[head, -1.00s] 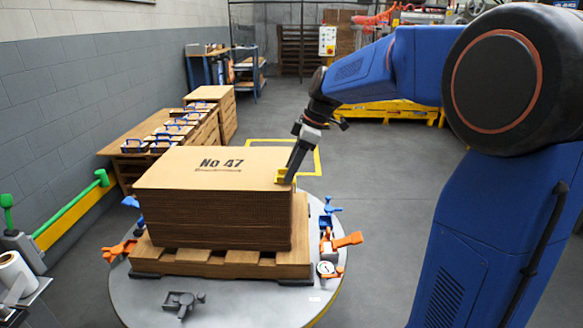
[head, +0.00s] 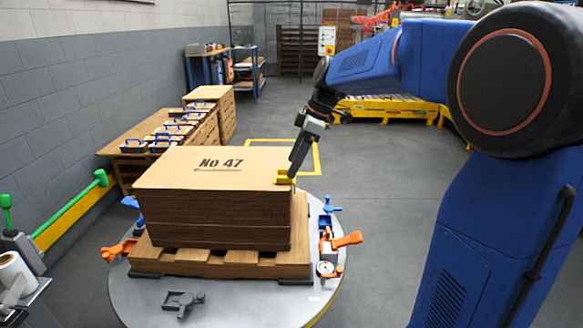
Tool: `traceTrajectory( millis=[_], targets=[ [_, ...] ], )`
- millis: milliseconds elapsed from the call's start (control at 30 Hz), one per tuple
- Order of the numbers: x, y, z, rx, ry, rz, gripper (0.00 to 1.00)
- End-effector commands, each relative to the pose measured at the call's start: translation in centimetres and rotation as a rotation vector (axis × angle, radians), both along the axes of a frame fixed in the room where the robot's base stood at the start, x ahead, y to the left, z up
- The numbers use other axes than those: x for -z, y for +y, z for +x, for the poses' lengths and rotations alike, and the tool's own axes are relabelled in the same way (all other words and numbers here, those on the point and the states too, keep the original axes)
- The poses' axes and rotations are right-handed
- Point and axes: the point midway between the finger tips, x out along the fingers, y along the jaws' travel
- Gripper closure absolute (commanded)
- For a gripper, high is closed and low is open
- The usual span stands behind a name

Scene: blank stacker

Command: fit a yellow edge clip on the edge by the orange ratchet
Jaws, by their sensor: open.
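The cardboard stack (head: 210,214), marked "No 47", rests on a wooden pallet (head: 215,262). The orange ratchet (head: 347,240) is on the turntable's right side, beside that corner; another orange ratchet (head: 117,250) is at the left. My gripper (head: 293,174) is just above and behind the clip, pointing down. Its jaws are open, but the fingertips are small and a gap to the clip is hard to make out.
The round grey turntable (head: 230,302) carries the pallet, blue ratchets (head: 330,205), a dial gauge (head: 326,268) and a dark grey ratchet (head: 184,301). A wooden bench (head: 120,152) with several blue-handled items stands behind left.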

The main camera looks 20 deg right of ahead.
Motion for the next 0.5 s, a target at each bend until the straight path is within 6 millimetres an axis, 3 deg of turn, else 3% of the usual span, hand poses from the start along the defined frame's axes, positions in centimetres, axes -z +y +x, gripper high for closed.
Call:
traceTrajectory(
  millis=[500],
  targets=[
    [-9.6, -3.9, -1.2, 0.002, -0.001, 0.0, 0.35]
  ],
)
